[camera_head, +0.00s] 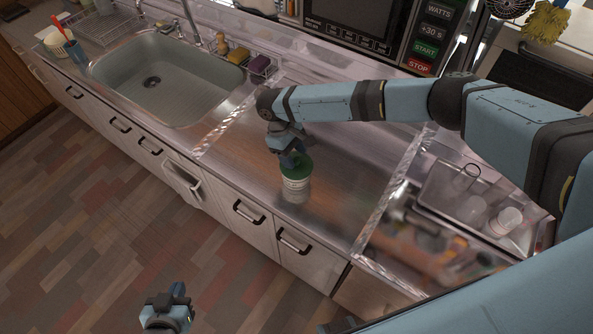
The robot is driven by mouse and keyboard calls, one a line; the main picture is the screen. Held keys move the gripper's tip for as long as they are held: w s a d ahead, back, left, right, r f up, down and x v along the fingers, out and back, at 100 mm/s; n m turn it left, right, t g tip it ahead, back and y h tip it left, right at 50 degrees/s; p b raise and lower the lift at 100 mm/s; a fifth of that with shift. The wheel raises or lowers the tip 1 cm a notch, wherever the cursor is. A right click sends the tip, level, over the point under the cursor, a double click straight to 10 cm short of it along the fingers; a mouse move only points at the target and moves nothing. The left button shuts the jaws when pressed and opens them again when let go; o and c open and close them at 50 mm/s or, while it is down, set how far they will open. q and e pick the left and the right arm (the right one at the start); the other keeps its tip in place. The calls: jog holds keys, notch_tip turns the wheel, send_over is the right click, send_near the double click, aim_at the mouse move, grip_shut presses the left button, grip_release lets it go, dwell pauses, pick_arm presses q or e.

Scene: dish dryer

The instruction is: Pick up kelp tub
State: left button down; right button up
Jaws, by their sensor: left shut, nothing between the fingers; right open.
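The kelp tub (295,187) is a short upright cylinder with a green top and a pale label. It stands on the metal counter near the front edge. My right gripper (291,160) is open and points down right at the tub's green top, covering part of it. I cannot tell whether the fingers touch the tub or are around it. My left gripper (178,291) is shut and empty, low in front of the cabinets at the bottom of the view, well away from the tub.
A sink (152,80) lies to the left, with a sponge (239,56) behind it. A tray (440,207) with glass and a white-topped jar (505,221) is to the right. A microwave (352,22) stands behind. The counter around the tub is clear.

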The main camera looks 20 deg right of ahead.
jog(key=shift+s+d+f, duration=0.1)
jog(key=shift+s+f, duration=0.05)
jog(key=shift+f, duration=0.3)
jog(key=shift+c, duration=0.2)
grip_shut()
jog(key=shift+r, duration=0.2)
